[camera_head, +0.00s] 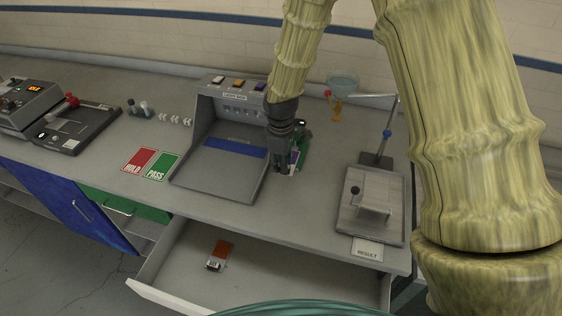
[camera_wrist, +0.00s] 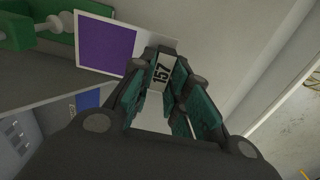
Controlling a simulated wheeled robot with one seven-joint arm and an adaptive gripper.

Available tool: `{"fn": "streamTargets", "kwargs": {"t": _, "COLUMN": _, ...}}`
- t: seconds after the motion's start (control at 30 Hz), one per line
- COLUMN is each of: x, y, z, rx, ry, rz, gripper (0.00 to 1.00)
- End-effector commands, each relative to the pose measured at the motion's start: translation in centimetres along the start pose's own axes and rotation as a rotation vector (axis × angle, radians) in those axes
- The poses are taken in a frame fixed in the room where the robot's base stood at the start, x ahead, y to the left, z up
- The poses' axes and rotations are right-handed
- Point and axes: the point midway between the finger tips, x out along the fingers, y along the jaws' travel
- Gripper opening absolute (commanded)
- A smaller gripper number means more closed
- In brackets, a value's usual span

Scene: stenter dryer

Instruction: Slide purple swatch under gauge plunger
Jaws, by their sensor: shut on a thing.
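The purple swatch (camera_wrist: 105,44) is a purple patch on a pale card with a label reading 157. My gripper (camera_wrist: 164,75) is shut on the card's label end, and the purple part extends to the left in the wrist view. In the head view, my gripper (camera_head: 281,168) is low over the bench, with the purple swatch (camera_head: 294,157) at its right side. The green gauge (camera_head: 305,148) stands just behind, partly hidden by my gripper. In the wrist view, the gauge (camera_wrist: 18,28) is at upper left, near the swatch's edge. I cannot tell whether the plunger touches the swatch.
The grey light box (camera_head: 212,172) stands close left of my gripper. A grey plate fixture (camera_head: 356,228) with a lever is to the right. Red HOLD (camera_head: 139,160) and green PASS (camera_head: 160,167) mats lie left.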

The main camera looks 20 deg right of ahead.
Motion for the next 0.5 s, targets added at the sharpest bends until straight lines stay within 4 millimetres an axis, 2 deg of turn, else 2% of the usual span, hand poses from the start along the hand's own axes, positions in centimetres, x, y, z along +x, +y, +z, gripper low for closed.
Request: {"fn": "streamTargets", "kwargs": {"t": 0.5, "x": 3.2, "y": 0.0, "z": 0.0, "rx": 0.001, "ry": 0.000, "rz": 0.000, "gripper": 0.00}}
